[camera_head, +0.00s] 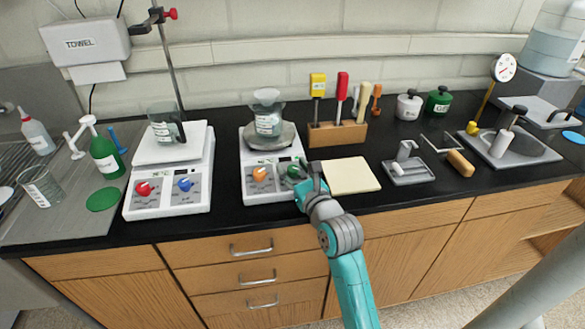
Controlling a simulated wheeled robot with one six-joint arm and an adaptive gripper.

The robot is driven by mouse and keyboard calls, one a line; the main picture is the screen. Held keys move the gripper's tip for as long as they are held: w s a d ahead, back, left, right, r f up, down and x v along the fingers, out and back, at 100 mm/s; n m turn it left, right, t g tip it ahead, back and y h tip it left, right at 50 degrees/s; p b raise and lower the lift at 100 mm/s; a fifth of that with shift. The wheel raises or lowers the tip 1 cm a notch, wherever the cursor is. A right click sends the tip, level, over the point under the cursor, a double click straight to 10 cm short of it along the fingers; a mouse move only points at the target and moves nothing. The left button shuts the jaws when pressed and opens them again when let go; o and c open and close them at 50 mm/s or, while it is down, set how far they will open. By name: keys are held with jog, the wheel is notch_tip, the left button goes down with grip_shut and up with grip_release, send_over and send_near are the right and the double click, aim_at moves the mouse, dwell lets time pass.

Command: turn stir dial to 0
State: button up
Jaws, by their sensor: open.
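The right hotplate stirrer (250,192) is a white unit on the black bench with an orange dial (260,173) and a green dial (294,171) on its front. A beaker (267,120) stands on its round top plate. My gripper (302,174) is open at the green dial, with its fingers beside or around it. The fingers partly hide the dial and its markings, so I cannot tell its setting or whether they touch it. The left hotplate stirrer (170,207) has a red dial (144,188) and a blue dial (184,184). The dial labels are too small to read.
A cream pad (351,176) lies just right of my gripper. A wooden rack (335,134) with several upright tools stands behind it. A small grey tray (410,172) is farther right. Another beaker (163,124) is on the left unit. Wooden drawers (250,277) are below the bench.

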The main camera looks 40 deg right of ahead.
jog(key=shift+w, duration=0.15)
grip_shut()
jog(key=shift+d+n+y, duration=0.15)
jog(key=shift+n+y, duration=0.45)
jog(key=n+y, duration=0.5)
jog(key=y, duration=0.2)
jog(key=shift+n+y, duration=0.3)
jog(key=shift+n, duration=0.1)
jog(key=n+g+y, duration=0.2)
jog(key=n+y, duration=0.1)
jog(key=n+g+y, duration=0.2)
jog(key=n+y, duration=0.1)
jog(key=y, duration=0.1)
jog(key=shift+a+n+g, duration=0.2)
jog(key=shift+n+g, duration=0.1)
